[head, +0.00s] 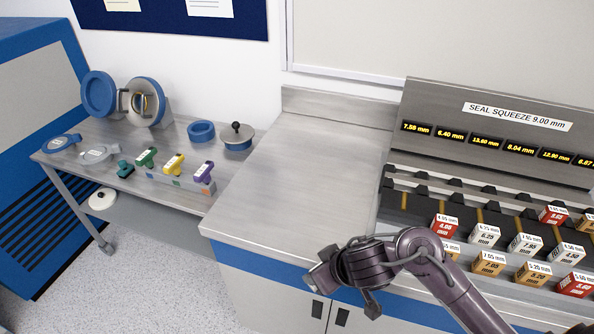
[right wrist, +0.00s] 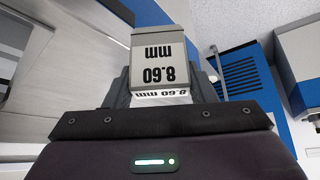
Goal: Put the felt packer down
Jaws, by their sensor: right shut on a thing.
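The felt packer (right wrist: 159,48) is a pale grey-white block marked 8.60 mm, with its label upside down in the right wrist view. My right gripper (right wrist: 160,88) is shut on it, with a dark finger on each side. In the head view my right arm reaches in from the lower right, and its wrist end (head: 345,275) is over the front edge of the steel bench (head: 310,160). The packer cannot be made out there. My left gripper is out of view.
The steel bench top is bare. At its right a rack (head: 405,205) holds several labelled red, white and tan blocks below a panel of yellow readouts (head: 520,148). On the left a lower table (head: 130,140) carries blue rings, a lidded pot (head: 237,137) and several coloured handled pieces.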

